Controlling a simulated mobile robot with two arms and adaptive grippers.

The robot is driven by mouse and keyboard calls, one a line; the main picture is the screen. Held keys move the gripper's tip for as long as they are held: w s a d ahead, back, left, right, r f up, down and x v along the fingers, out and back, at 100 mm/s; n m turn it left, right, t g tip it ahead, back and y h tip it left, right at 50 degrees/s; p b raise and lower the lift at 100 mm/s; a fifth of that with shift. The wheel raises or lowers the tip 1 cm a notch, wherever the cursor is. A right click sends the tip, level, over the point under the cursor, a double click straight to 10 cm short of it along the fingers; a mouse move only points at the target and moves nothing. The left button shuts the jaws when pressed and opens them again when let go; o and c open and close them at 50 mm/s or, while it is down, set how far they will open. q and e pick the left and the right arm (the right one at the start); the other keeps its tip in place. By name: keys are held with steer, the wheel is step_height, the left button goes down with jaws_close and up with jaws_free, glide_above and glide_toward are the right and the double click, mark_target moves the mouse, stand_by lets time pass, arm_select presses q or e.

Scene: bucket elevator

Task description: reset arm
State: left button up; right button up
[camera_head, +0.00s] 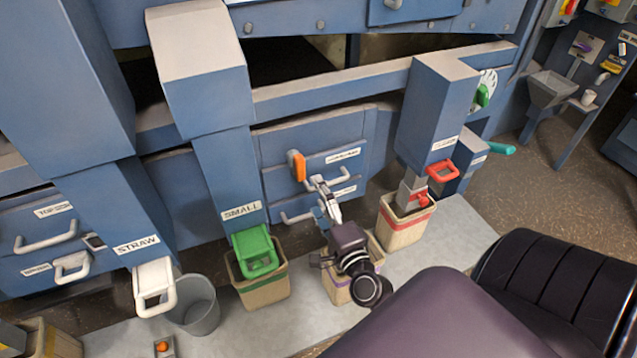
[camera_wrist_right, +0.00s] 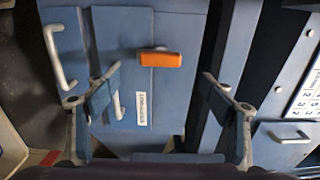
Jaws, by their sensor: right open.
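My right gripper (camera_head: 326,196) is in front of the blue machine's panel (camera_head: 335,128), above the row of buckets. In the right wrist view my right gripper (camera_wrist_right: 158,90) has its two fingers wide apart with nothing between them. An orange handle (camera_head: 297,166) on the panel is just left of the fingers in the head view. In the right wrist view the orange handle (camera_wrist_right: 162,59) lies beyond the fingertips, apart from them. My left gripper is not in view.
Buckets stand below the chutes: one with a green stripe (camera_head: 262,292), one with a red stripe (camera_head: 403,232), and one partly hidden under my right gripper. A grey bin (camera_head: 196,308) stands beside the white straw handle (camera_head: 154,288). Grey floor (camera_head: 455,228) is clear at right.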

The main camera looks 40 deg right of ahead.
steer(key=shift+s, duration=0.2)
stand_by(0.4)
steer(key=s+a+f+n+g+y, duration=0.2)
steer(key=s+a+f+n+g, duration=0.15)
steer(key=f, duration=0.85)
steer(key=s+a+f+n+g+y, duration=0.1)
steer(key=s+a+f+n+g, duration=0.3)
steer(key=f, duration=0.7)
steer(key=s+a+f+n+g+y, duration=0.15)
steer(key=s+f+n, duration=0.45)
steer(key=f, duration=0.6)
steer(key=s+a+f+n+g, duration=0.1)
steer(key=s+f+n+g, duration=0.1)
steer(key=s+f, duration=0.3)
steer(key=s+f+n+g, duration=0.3)
steer(key=s+f+n, duration=0.1)
steer(key=s, duration=0.9)
steer(key=s+a+f+n+g, duration=0.1)
steer(key=s+f+n+g, duration=0.1)
steer(key=s+f+n, duration=0.2)
steer(key=s+f, duration=0.3)
steer(key=s, duration=0.2)
steer(key=shift+s+a, duration=0.25)
steer(key=shift+a, duration=0.05)
